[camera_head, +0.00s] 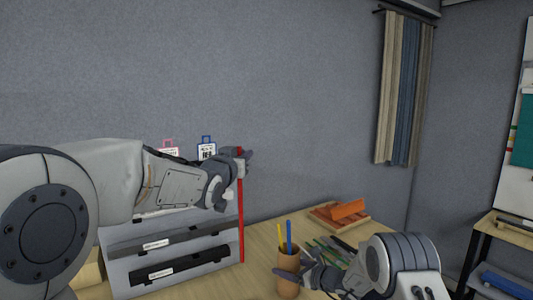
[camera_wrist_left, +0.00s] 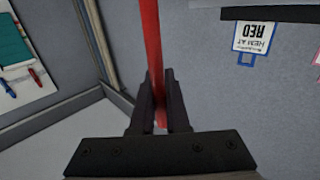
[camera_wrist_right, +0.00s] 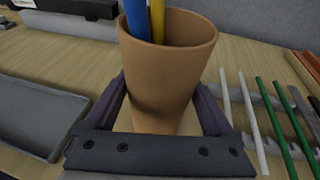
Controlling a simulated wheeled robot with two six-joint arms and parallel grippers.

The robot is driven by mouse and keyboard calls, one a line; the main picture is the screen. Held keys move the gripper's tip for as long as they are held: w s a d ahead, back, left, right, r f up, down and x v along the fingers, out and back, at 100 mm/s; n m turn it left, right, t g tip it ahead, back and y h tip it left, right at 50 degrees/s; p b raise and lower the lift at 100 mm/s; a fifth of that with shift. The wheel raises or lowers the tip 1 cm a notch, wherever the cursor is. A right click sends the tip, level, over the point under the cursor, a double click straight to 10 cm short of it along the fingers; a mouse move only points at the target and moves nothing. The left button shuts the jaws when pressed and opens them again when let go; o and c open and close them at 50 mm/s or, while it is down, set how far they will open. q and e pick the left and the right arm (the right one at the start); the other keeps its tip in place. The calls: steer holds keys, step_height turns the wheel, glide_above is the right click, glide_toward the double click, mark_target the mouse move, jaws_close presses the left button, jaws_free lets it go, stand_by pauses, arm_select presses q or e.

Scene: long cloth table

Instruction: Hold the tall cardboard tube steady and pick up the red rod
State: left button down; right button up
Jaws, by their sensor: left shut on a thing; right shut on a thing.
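The red rod (camera_head: 241,220) stands upright at the right end of the grey rack. My left gripper (camera_head: 241,156) is shut on its upper part. In the left wrist view the red rod (camera_wrist_left: 151,45) passes between the fingers of my left gripper (camera_wrist_left: 160,85). The tan cardboard tube (camera_head: 287,262) stands upright on the table with a blue and a yellow rod in it. My right gripper (camera_head: 301,273) is shut around the tube from the right. In the right wrist view the tube (camera_wrist_right: 167,65) sits between both fingers. The rod's lower end is apart from the tube.
The grey rack (camera_head: 190,270) holds dark bars, with a blue-framed tag (camera_head: 207,150) on the wall above. An orange wedge in a wooden tray (camera_head: 340,212) is behind the tube. Green and white rods (camera_wrist_right: 270,120) lie right of it. A grey tray (camera_wrist_right: 40,115) is left.

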arm_select(q)
steer(key=shift+s+a, duration=0.5)
steer(key=shift+a, duration=0.15)
steer(key=shift+s+a, duration=0.45)
steer(key=shift+a, duration=0.2)
arm_select(e)
steer(key=o, duration=1.1)
